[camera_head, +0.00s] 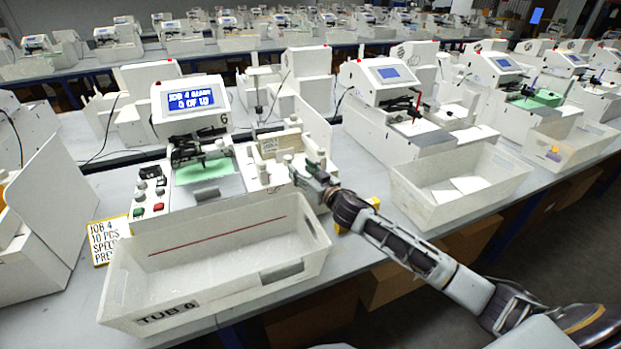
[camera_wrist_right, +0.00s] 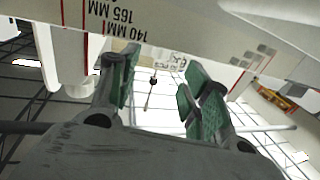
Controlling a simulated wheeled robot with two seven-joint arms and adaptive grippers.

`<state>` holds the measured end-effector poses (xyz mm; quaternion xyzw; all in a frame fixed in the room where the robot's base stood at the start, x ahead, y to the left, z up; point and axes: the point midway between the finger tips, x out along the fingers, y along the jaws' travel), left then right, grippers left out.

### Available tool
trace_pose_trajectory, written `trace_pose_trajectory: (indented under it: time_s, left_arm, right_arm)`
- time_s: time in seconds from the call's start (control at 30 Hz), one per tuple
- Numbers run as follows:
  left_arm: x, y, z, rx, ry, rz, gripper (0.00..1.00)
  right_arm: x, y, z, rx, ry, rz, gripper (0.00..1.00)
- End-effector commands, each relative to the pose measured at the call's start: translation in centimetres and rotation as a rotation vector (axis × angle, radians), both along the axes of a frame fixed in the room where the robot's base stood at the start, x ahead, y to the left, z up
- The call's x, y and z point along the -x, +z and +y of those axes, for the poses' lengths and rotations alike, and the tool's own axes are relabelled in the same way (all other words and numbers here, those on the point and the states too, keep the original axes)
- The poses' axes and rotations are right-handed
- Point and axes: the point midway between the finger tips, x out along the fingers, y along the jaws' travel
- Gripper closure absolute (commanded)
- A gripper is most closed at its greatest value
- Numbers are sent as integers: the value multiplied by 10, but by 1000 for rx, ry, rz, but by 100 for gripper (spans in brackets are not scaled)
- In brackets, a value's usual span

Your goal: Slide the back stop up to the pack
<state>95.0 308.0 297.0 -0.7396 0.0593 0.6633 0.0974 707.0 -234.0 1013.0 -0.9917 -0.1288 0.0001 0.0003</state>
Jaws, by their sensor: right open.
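The plotter station marked 6 (camera_head: 190,105) stands behind the tub, its display reading "JOB 4 ... 0 OF 10". To its right is a white feeder (camera_head: 270,150) with upright plates and posts. I cannot clearly tell the back stop from the pack there. My right gripper (camera_head: 312,172) is at the feeder's right front, partly overlapping it. In the wrist view the gripper (camera_wrist_right: 160,95) has its green-padded fingers apart, nothing visible between them. A white scale bar marked 140 MM and 165 MM (camera_wrist_right: 115,15) crosses just beyond the fingers. My left gripper is out of view.
A white bin labelled TUB 6 (camera_head: 215,255) stands in front of the station. A yellow job card (camera_head: 107,240) lies at left, beside control buttons (camera_head: 150,190). A second white tub (camera_head: 460,185) stands to the right. A small yellow object (camera_head: 373,203) is near my wrist.

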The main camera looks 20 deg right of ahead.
Motion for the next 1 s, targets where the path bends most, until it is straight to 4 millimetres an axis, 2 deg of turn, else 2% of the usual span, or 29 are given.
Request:
trace_pose_trajectory:
  time_s: [0.53,1.0]
  left_arm:
    - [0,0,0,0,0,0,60]
    - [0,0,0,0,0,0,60]
  right_arm:
    - [35,-1,-9,1,0,2,52]
    - [42,0,-12,1,0,0,52]
